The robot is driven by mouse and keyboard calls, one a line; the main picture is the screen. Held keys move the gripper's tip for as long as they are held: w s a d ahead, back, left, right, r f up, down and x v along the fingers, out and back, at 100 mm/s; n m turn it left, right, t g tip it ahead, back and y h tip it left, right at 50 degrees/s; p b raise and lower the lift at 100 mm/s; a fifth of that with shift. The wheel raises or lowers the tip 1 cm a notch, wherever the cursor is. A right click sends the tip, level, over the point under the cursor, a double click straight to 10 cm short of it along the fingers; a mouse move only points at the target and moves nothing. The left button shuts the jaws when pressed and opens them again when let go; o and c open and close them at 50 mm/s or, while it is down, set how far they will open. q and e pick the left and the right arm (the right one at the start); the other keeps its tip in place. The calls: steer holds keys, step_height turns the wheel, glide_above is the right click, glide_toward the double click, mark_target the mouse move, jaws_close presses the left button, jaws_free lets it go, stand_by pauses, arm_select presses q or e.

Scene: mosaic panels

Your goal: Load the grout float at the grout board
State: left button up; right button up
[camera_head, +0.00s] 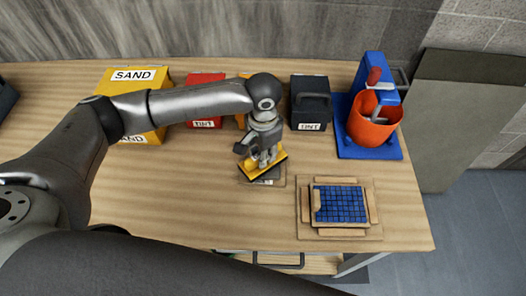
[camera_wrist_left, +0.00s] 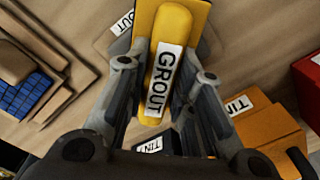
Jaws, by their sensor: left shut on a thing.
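The grout float is yellow, with a handle labelled GROUT (camera_wrist_left: 175,30) and a dark-edged flat plate; in the head view it (camera_head: 278,160) is tilted over the grout board. My left gripper (camera_head: 262,158) is shut on the float's handle, one finger on each side of it in the wrist view (camera_wrist_left: 168,72). The grout board (camera_head: 279,181) is a small wooden board with a grey patch, mostly hidden under the float and gripper. I cannot tell whether the float touches it. My right gripper is not in view.
A blue-tiled mosaic panel (camera_head: 340,204) in a wooden frame lies to the right. Behind stand yellow sand boxes (camera_head: 148,78), a red tint box (camera_head: 205,90), an orange box (camera_wrist_left: 275,130), a dark tint box (camera_head: 311,100) and a blue mixer stand (camera_head: 372,70) with an orange bucket (camera_head: 372,122). The front-left tabletop is clear.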

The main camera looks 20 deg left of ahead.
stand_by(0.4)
arm_select(q)
steer(key=shift+f, duration=0.5)
stand_by(0.4)
steer(key=shift+p, duration=0.3)
stand_by(1.3)
steer(key=shift+s+f, duration=0.15)
stand_by(0.9)
step_height(320, 180, up, 5)
steer(key=p, duration=0.6)
steer(key=shift+r+p, duration=0.2)
steer(key=shift+p, duration=0.15)
steer(key=shift+r+p, duration=0.45)
steer(key=shift+r, duration=0.5)
steer(key=shift+f, duration=0.1)
